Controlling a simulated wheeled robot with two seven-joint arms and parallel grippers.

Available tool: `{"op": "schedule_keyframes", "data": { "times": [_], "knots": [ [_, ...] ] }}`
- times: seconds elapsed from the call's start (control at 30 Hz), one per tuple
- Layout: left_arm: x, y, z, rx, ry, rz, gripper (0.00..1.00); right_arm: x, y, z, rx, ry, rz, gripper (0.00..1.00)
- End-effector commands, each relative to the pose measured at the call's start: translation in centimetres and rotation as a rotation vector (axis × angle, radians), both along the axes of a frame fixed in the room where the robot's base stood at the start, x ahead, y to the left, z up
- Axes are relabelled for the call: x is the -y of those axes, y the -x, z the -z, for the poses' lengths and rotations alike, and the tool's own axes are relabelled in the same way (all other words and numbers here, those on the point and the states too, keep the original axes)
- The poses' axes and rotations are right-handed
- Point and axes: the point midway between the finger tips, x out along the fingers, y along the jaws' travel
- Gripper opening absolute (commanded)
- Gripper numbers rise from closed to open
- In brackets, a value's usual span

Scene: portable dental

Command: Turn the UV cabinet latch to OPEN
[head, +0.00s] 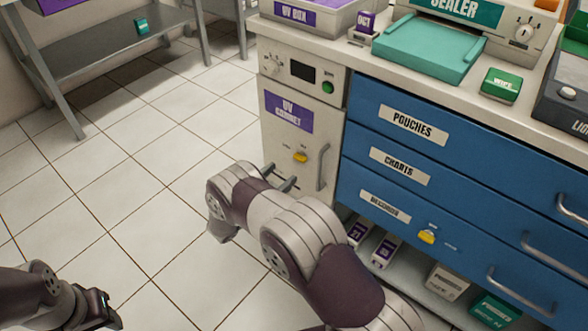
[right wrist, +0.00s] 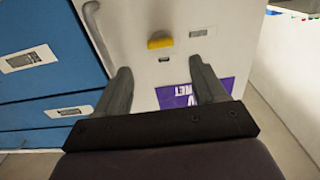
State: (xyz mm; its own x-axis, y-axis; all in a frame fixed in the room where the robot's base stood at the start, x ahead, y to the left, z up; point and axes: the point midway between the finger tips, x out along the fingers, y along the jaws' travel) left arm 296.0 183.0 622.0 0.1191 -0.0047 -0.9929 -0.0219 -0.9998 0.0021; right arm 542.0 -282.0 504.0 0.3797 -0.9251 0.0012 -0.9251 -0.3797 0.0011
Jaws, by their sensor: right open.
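The UV cabinet (head: 288,200) is a pale unit with a purple label (head: 289,111) on its door. Its yellow latch (head: 300,156) sits below the label, left of a vertical grey handle (head: 322,167). Small markings by the latch are too small to read. My right gripper (head: 279,178) is open and empty, in front of the door and just below the latch in the head view. In the right wrist view, the latch (right wrist: 160,43) lies beyond and between the open fingers (right wrist: 160,66), apparently untouched. My left gripper (head: 104,310) is at the lower left, its jaws unclear.
Blue drawers (head: 400,150) with handles stand right of the cabinet, with another yellow latch (head: 427,237) on the lowest. Boxes sit on the shelf (head: 410,272) below. The worktop above holds a teal sealer (head: 430,48). The tiled floor (head: 130,170) at left is clear.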

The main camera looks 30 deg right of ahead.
Motion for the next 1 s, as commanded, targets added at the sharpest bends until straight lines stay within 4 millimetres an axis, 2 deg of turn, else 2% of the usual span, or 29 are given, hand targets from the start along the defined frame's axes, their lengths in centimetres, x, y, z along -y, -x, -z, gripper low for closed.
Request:
{"op": "schedule_keyframes", "data": {
  "times": [0.1, 0.3, 0.43, 0.67, 0.83, 1.0],
  "knots": [
    [0.0, 0.0, 1.3, 0.0, 0.0, 0.0, 0.43, 2.9, -1.1, 0.4, 0.001, -0.002, 0.003, 0.7],
    [0.0, 0.0, 2.2, -0.001, 0.0, 0.0, 0.43, 6.0, -2.5, 0.2, 0.001, -0.002, -0.001, 0.7],
    [0.0, 0.0, 2.2, -0.001, 0.0, 0.0, 0.43, 6.6, -2.8, 0.0, 0.002, -0.001, -0.002, 0.7],
    [0.0, 0.0, 2.2, -0.001, 0.0, 0.0, 0.43, 6.7, -2.9, 0.0, 0.001, -0.002, -0.003, 0.7],
    [0.0, 0.0, 2.2, -0.001, 0.0, 0.0, 0.43, 6.7, -2.9, 0.0, 0.001, -0.002, -0.003, 0.15],
    [0.0, 0.0, 2.2, -0.001, 0.0, 0.0, 0.43, 6.7, -2.9, 0.0, 0.003, -0.002, -0.003, 0.14]
  ]
}}
